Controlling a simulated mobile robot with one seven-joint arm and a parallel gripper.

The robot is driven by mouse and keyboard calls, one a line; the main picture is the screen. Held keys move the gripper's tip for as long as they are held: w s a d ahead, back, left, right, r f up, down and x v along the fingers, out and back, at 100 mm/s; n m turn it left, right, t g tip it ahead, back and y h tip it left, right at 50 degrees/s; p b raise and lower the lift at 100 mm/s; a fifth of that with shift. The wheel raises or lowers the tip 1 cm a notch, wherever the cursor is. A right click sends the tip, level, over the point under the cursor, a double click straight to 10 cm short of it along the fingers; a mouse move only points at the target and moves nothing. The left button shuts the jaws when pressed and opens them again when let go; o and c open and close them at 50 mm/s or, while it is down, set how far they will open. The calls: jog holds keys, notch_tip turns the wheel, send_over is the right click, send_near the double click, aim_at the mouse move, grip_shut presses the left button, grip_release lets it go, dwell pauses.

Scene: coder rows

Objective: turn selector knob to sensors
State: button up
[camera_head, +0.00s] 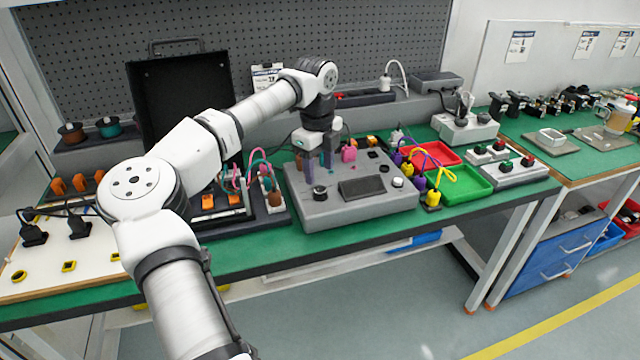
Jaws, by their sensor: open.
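A grey console (345,212) stands on the green bench with a dark display (362,187) on its sloping top. A small dark round knob (320,190) sits left of the display and looks like the selector knob; its pointer and any "sensors" label are too small to read. My gripper (319,172) points down over the console's left part, its two fingers apart and empty. The fingers are close to the dark knob, just behind it in the picture; I cannot tell whether they touch anything.
Red (436,152) and green (462,186) trays with coloured plugs lie to the right. An open black case (180,95) and cabled plugs stand left, partly behind my arm.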

aim_at(321, 190)
notch_tip(321, 190, down, 6)
jog(key=shift+w+d+f+p, duration=0.1)
jog(key=shift+d+p, duration=0.05)
jog(key=shift+p, duration=0.2)
jog(key=shift+c, duration=0.3)
jog(key=c, duration=0.9)
